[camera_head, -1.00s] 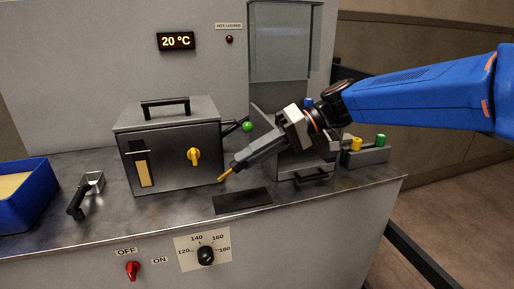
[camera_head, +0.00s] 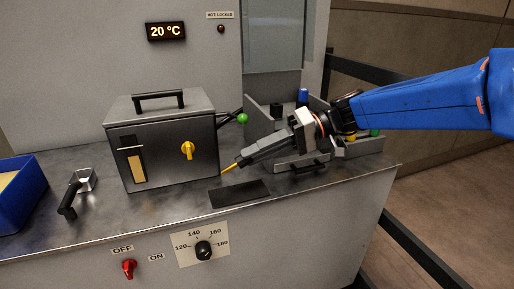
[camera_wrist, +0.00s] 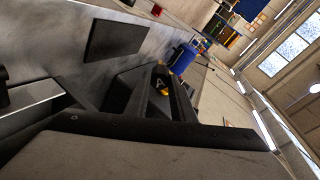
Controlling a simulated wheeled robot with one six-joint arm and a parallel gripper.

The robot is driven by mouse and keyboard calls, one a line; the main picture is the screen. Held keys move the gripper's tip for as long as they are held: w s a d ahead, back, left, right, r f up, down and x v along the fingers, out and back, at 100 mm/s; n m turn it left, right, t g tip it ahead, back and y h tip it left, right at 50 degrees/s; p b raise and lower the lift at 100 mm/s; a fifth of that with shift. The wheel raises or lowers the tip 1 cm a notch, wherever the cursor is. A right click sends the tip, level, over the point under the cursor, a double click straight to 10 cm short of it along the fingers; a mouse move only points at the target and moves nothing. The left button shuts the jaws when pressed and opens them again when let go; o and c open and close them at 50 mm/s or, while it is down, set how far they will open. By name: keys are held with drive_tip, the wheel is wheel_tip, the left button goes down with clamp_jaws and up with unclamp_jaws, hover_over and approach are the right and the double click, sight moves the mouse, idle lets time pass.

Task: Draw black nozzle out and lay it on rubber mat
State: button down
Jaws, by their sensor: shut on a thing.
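My gripper (camera_head: 247,158) is shut on the black nozzle, in front of the machine. Its dark body is mostly hidden between the fingers. Its yellow-orange tip (camera_head: 229,168) points down and to the left, and a yellow part (camera_wrist: 163,91) shows between the fingers in the wrist view. The black rubber mat (camera_head: 239,193) lies bare on the metal counter, just below the tip in the head view. The mat also shows in the wrist view (camera_wrist: 114,41). The nozzle appears to be held above the counter, apart from the mat.
A steel box (camera_head: 162,150) with a yellow knob stands left of my gripper. An open grey housing (camera_head: 258,118) with a blue-capped part (camera_head: 303,95) stands behind it. A rack (camera_head: 362,148) is at right. A scoop (camera_head: 73,194) and blue bin (camera_head: 20,195) are at left.

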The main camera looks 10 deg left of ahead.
drive_tip(key=shift+f, duration=3.1)
drive_tip(key=c, duration=1.4)
unclamp_jaws()
drive_tip(key=shift+c, duration=0.2)
drive_tip(key=v, duration=1.7)
drive_tip(key=shift+r, duration=0.15)
drive_tip(key=shift+d, duration=0.1)
drive_tip(key=s+d+f+m+t+h, duration=0.5)
drive_tip(key=s+d, duration=0.5)
drive_tip(key=d, duration=0.3)
drive_tip(key=s+d+f+m+t+h, duration=0.4)
drive_tip(key=s+d+f+h, duration=0.3)
drive_tip(key=s+d+f, duration=0.3)
drive_tip(key=s+d+t, duration=0.1)
drive_tip(key=d, duration=0.1)
drive_tip(key=shift+d+m+h, duration=0.35)
drive_tip(key=shift+m+h, duration=0.05)
